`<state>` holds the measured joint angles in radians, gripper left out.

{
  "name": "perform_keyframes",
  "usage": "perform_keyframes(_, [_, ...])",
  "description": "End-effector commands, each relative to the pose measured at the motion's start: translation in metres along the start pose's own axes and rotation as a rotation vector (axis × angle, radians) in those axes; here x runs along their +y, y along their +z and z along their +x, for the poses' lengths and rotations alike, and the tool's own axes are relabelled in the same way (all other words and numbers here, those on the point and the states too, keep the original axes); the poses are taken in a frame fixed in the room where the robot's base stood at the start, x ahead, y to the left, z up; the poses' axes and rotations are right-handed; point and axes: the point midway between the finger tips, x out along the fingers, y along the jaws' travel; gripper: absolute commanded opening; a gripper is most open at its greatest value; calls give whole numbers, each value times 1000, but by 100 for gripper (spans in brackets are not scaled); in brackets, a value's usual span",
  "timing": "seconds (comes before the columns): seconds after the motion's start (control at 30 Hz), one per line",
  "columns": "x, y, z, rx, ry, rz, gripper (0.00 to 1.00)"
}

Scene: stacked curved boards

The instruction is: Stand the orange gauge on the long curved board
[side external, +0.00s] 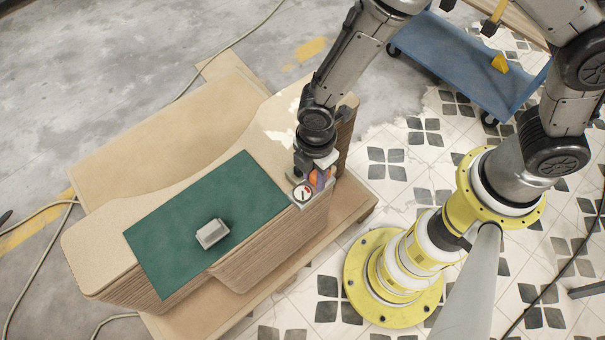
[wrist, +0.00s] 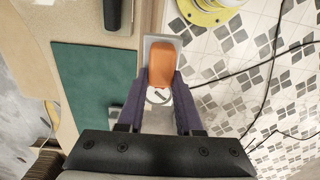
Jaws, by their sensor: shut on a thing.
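My gripper (side external: 314,180) is shut on the orange gauge, with its purple fingers (wrist: 162,78) on either side of the gauge's orange body (wrist: 163,72). The gauge's round white dial (side external: 303,193) faces up in the side view. A grey metal plate shows around and under it. The long curved board (side external: 110,235) is tan with a wavy outline and tops a thick stack. The gauge is at the stack's right edge, beside the green mat's corner. In the wrist view it lies over the edge and the tiled floor. I cannot tell whether it touches the board.
A green mat (side external: 185,215) lies on the board, with a small grey tray (side external: 212,234) on it. The stack stands on a wider wooden base (side external: 340,215). A blue cart (side external: 455,55) is at the back right. Bare board lies left of the mat.

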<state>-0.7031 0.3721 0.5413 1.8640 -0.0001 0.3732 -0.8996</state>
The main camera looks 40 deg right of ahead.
Motion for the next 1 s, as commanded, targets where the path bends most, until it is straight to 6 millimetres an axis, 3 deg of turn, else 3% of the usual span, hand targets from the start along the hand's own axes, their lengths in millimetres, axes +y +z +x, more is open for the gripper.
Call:
perform_keyframes(0.07, [-1, 1, -2, -7, -10, -44, 0])
perform_keyframes(0.17, [13, -10, -11, -1, -1, -129, 0])
perform_keyframes(0.3, [53, -17, -18, 4, 6, -213, 0])
perform_keyframes(0.47, [114, -7, -19, 8, 15, -254, 0])
perform_keyframes(0.7, [207, 47, -10, 9, 24, -242, 0])
perform_keyframes(0.9, [264, 114, 5, 8, 31, -174, 0])
perform_keyframes(1.0, [284, 150, 17, 7, 33, -119, 0])
